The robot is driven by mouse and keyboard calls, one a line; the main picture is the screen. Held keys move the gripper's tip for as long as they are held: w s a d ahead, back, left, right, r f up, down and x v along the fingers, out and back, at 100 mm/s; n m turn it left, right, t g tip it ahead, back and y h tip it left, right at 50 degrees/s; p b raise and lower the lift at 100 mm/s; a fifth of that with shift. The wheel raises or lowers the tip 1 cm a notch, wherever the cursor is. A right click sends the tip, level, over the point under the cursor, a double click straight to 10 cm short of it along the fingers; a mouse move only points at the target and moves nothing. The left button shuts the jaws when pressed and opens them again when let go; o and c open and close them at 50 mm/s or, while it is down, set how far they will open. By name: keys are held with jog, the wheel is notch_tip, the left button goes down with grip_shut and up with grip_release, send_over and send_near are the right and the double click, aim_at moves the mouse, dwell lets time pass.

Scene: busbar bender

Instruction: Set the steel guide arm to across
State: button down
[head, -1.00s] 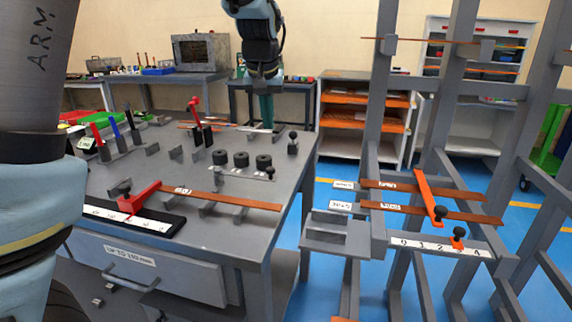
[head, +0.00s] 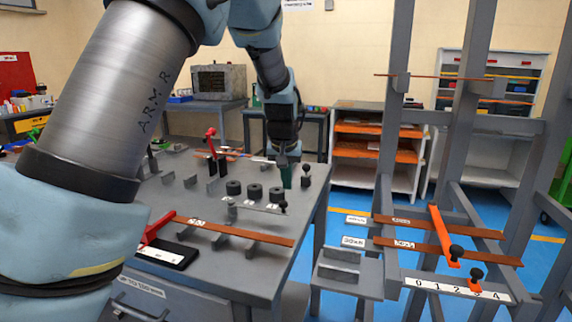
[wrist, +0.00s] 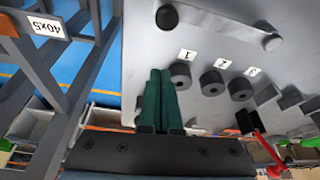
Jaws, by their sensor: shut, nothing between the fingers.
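The steel guide arm (head: 257,206) is a thin grey bar on the bench, running left to right in front of a row of black rollers (head: 254,192). A black knob (head: 283,208) stands on its right end, with a post at its left end. In the wrist view the guide arm (wrist: 222,27) crosses the top, its knob (wrist: 166,17) at the left. My gripper (head: 287,184) is shut and empty, just right of the rollers and behind the knob. Its green fingers (wrist: 160,74) are together in the wrist view, apart from the knob.
A black-knobbed post (head: 305,174) stands close to the right of my gripper. A red-handled lever (head: 212,142) stands behind the rollers. A copper bar (head: 240,231) lies at the bench front. A grey rack (head: 392,140) with copper bars stands to the right, past a floor gap.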

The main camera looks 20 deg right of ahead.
jog(key=shift+s+a+f+p, duration=0.3)
jog(key=shift+s+a, duration=0.25)
jog(key=shift+s, duration=0.25)
jog(key=shift+s+a+f+p, duration=0.2)
jog(key=shift+s+a+f, duration=0.1)
jog(key=shift+s+a, duration=0.35)
jog(key=shift+s+d, duration=0.1)
jog(key=shift+s, duration=0.1)
